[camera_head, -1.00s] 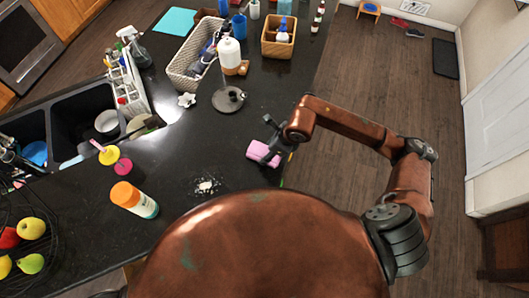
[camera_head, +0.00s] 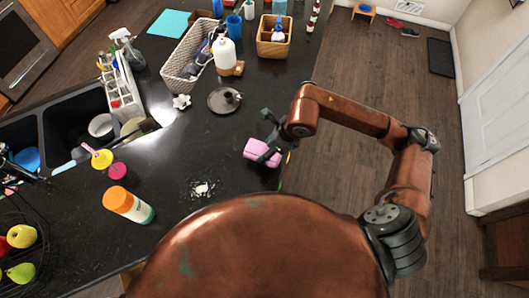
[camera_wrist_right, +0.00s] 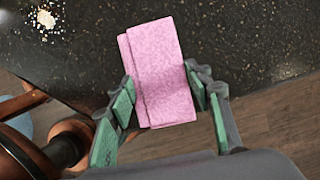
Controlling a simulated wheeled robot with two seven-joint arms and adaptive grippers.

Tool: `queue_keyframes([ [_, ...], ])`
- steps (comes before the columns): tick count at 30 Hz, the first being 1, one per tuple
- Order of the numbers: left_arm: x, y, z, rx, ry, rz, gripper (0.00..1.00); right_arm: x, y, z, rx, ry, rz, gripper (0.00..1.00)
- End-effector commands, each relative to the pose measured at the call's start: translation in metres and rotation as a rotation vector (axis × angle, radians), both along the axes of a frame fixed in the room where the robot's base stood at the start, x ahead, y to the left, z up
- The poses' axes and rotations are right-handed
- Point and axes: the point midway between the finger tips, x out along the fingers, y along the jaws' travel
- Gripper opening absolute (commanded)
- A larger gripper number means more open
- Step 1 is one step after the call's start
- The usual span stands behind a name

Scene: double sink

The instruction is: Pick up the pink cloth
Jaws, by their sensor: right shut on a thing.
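The pink cloth (camera_head: 262,152) is a folded block at the right edge of the black counter. In the right wrist view the cloth (camera_wrist_right: 160,70) lies between the two green-padded fingers of my right gripper (camera_wrist_right: 166,104). My right gripper (camera_head: 272,143) is shut on the cloth, with its near end between the fingers. I cannot tell whether the cloth is clear of the counter. My left gripper is not in view.
A pile of pale crumbs (camera_head: 202,189) lies on the counter (camera_head: 190,150) left of the cloth. The counter's right edge drops to the wooden floor (camera_head: 345,70).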

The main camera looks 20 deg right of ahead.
Motion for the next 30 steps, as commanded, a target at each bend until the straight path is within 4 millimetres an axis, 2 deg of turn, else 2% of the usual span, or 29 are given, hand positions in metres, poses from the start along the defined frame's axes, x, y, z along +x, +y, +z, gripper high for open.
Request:
queue_keyframes([
  [1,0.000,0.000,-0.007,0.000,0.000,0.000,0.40,-0.009,-0.001,0.011,-0.001,-0.010,0.005,0.26],
  [5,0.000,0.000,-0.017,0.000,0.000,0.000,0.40,-0.036,-0.002,0.043,-0.002,-0.011,0.006,0.26],
  [9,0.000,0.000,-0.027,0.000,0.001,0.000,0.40,-0.072,-0.004,0.056,-0.002,-0.007,0.004,0.26],
  [14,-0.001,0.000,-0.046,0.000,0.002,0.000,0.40,-0.104,-0.005,0.068,0.001,-0.008,0.004,0.26],
  [20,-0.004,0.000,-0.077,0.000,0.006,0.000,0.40,-0.103,-0.001,0.070,0.011,-0.001,-0.008,0.26],
  [30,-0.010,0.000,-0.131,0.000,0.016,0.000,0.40,-0.115,-0.001,0.076,0.010,0.001,-0.008,0.26],
])
